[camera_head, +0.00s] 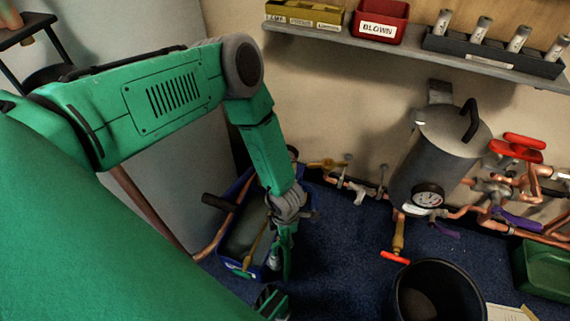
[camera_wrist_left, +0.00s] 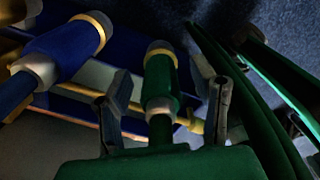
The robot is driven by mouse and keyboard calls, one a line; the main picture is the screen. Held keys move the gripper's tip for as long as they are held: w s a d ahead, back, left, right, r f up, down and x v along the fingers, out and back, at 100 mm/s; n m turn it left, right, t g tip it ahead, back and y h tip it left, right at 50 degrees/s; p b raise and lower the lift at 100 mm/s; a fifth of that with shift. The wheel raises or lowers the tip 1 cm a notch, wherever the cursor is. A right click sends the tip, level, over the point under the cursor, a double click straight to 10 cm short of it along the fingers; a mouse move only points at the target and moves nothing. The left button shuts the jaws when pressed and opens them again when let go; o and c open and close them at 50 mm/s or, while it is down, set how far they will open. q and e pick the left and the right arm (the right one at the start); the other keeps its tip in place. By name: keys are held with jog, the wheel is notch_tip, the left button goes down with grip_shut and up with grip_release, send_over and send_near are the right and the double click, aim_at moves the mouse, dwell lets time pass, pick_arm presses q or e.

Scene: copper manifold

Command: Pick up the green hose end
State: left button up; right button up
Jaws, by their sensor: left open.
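The green hose end (camera_wrist_left: 160,82), a green sleeve with a brass ring at its tip, stands in the middle of the left wrist view. My left gripper (camera_head: 284,260) is open and points down at the right side of a blue bin (camera_head: 222,258). In the wrist view its grey finger parts show on both sides of the green hose end; I cannot tell whether they touch it. A blue hose end (camera_wrist_left: 68,50) with a brass ring lies to the left. In the head view my gripper and arm largely hide the hose ends.
A black bucket (camera_head: 478,296) stands to the right on the blue floor. A grey tank (camera_head: 440,150) and copper pipes line the wall. A green bin (camera_head: 545,270) is at the far right. A shelf (camera_head: 400,55) hangs above. Carpet between blue bin and bucket is clear.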

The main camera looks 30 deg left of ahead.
pick_arm(q)
jog(key=shift+f, duration=0.6)
jog(key=shift+r, duration=0.1)
pick_arm(e)
jog(key=shift+f, duration=0.35)
pick_arm(q)
grip_shut()
jog(key=shift+r, duration=0.15)
pick_arm(e)
jog(key=shift+r, duration=0.15)
pick_arm(q)
notch_tip(320, 180, up, 12)
jog(key=p, duration=0.5)
jog(key=shift+r+p, duration=0.1)
jog(key=shift+p, duration=0.3)
jog(key=s+d+p, duration=0.4)
jog(key=s, duration=1.3)
jog(key=shift+s+f, duration=0.25)
jog(key=shift+s, duration=0.05)
pick_arm(e)
notch_tip(320, 180, up, 10)
pick_arm(q)
jog(key=shift+r+p, duration=2.3)
jog(key=shift+p, duration=0.1)
pick_arm(e)
jog(key=shift+r, duration=2.2)
